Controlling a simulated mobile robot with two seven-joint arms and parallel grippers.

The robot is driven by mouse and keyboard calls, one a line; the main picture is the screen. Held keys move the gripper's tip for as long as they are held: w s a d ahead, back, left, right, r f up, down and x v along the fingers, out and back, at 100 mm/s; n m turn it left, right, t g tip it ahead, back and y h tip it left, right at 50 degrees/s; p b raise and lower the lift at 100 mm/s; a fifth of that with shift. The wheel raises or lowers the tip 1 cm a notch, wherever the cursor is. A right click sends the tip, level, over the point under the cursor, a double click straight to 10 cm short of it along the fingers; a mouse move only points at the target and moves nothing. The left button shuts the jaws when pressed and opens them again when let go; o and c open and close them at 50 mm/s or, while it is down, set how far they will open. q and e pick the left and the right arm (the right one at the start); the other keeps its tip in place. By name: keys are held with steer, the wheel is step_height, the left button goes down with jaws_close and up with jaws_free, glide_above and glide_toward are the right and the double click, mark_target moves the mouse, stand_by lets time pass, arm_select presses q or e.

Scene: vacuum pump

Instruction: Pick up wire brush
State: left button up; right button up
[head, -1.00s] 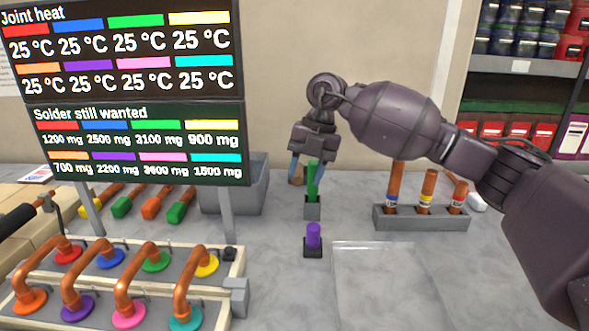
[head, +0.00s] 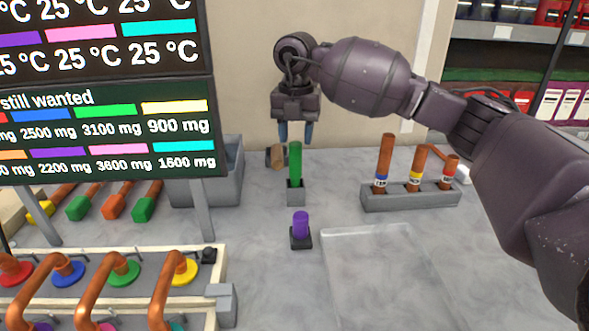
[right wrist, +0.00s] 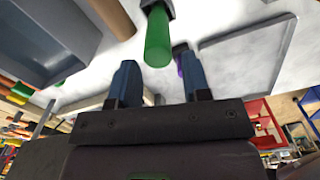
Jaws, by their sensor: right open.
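My right gripper (head: 296,132) points down with its two blue fingers apart and nothing between them. It hangs above and slightly behind a green upright handle (head: 295,163) that stands in a small grey holder (head: 296,196). A tan wooden cylinder (head: 277,157) sits in a dark holder just behind and left of it. I cannot tell for sure which is the wire brush, as no bristles show. In the right wrist view the green handle (right wrist: 158,38) lies just beyond the open fingers, and the tan cylinder (right wrist: 112,18) is to its left. My left gripper is out of view.
A short purple piece (head: 301,224) stands in front in a dark base. A grey rack (head: 412,199) with copper pipes is at the right, and a grey bin (head: 215,192) at the left. A clear tray (head: 380,280) lies in front. A sign board (head: 110,130) blocks the left.

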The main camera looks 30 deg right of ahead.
mark_target(295, 144)
steer(key=f+b, duration=0.1)
steer(key=f, duration=0.4)
steer(key=shift+w, duration=0.2)
steer(key=c, duration=0.7)
steer(key=shift+r, duration=0.1)
steer(key=shift+r, duration=0.1)
